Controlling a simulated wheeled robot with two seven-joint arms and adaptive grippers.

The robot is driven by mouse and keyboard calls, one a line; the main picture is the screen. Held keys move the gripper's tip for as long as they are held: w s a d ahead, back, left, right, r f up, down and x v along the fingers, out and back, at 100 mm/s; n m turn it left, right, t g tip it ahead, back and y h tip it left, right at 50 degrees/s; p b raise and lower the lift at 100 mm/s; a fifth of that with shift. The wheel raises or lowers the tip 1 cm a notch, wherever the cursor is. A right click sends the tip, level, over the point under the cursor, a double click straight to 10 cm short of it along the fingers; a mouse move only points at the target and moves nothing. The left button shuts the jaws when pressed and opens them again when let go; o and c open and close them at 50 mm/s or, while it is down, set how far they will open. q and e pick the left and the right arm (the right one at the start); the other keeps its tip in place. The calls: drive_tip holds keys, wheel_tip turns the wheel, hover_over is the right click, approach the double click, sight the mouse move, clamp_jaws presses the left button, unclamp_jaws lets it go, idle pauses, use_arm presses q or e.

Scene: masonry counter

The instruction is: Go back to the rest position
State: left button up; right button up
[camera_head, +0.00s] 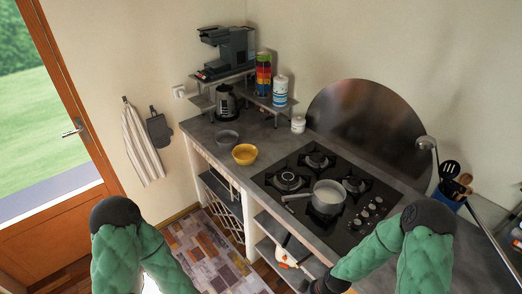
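My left arm shows at the lower left as a green padded sleeve with a black joint. Its lower part runs out of the bottom edge, and the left gripper is out of the picture. My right arm shows at the lower right, bent at a black elbow, with its forearm sloping down to the left. A dark part at its end is cut off by the bottom edge, so no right fingers show. Both arms are in front of the counter (223,161). I see nothing held.
A pot (327,194) sits on the gas hob (272,181). A utensil holder (447,198) is at the right. The patterned rug (205,250) lies clear on the floor.

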drive_tip(key=s+a+f+m, duration=0.2)
drive_tip(key=s+a+m, duration=0.1)
drive_tip(key=s+m, duration=0.6)
drive_tip(key=w+d+b+x, duration=0.1)
drive_tip(key=d+b+x, duration=0.1)
drive_tip(key=b+x, duration=0.9)
drive_tip(key=shift+f+b, duration=0.55)
drive_tip(key=shift+b, duration=0.35)
drive_tip(key=shift+c, duration=0.2)
clamp_jaws()
